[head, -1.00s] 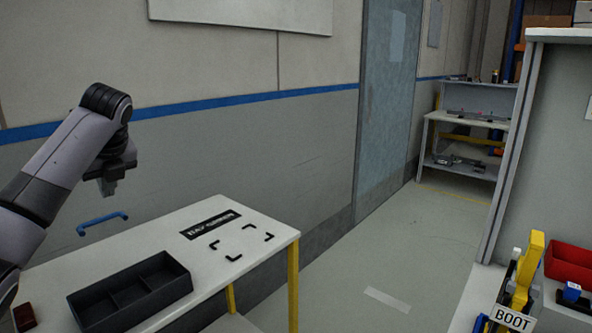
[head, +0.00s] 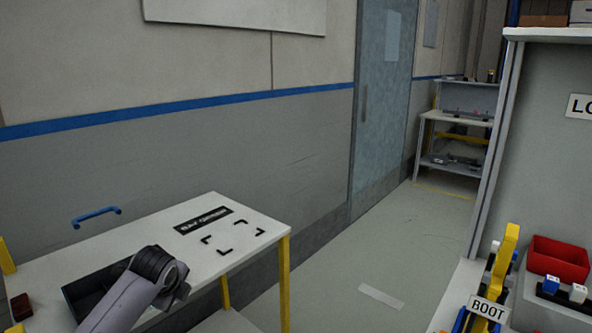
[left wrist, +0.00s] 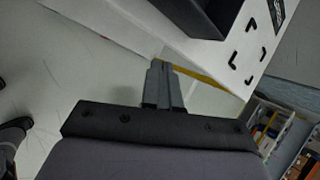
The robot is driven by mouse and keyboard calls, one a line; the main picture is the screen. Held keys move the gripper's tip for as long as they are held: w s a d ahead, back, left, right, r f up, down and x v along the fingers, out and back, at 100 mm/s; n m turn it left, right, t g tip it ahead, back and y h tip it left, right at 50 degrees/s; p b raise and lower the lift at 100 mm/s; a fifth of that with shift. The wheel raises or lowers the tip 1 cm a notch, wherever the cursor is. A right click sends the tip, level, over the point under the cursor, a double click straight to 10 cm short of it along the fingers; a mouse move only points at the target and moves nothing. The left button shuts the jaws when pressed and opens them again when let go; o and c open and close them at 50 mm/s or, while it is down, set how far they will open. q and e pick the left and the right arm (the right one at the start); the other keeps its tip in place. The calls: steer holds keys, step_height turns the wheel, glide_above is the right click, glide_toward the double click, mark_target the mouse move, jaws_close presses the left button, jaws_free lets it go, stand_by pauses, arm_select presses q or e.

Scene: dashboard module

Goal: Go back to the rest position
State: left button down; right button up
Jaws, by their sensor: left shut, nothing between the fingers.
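My left arm (head: 135,295) comes in from the bottom left in the head view, over the front of the white table and in front of the dark tray (head: 88,292). Its gripper fingers cannot be made out there. In the left wrist view my left gripper (left wrist: 160,68) is shut and empty, its fingers together. Behind the fingers are the table's edge with a yellow strip and the pale floor. My right gripper is in neither view.
The white table (head: 150,232) carries black corner marks (head: 233,238), a dark label and a small dark red block (head: 20,307). At right stands a workstation with a yellow part (head: 506,258), a BOOT sign (head: 487,308) and a red bin (head: 560,260).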

arm_select(q)
steer(key=s+d+f+n+h, duration=0.1)
steer(key=s+d+f+n, duration=0.15)
steer(key=s+f, duration=0.25)
steer(key=s+d+f+n+t+h, duration=0.1)
steer(key=s+d+f+n, duration=0.15)
steer(key=s+f, duration=0.35)
steer(key=s+d+f+n+h, duration=0.1)
steer(key=s+d+f+n, duration=0.1)
steer(key=s+f+n, duration=0.25)
steer(key=s+f+n+t+h, duration=0.1)
steer(key=s+n, duration=0.8)
steer(key=s, duration=0.9)
steer(key=shift+s+t, duration=0.2)
steer(key=shift+t, duration=0.7)
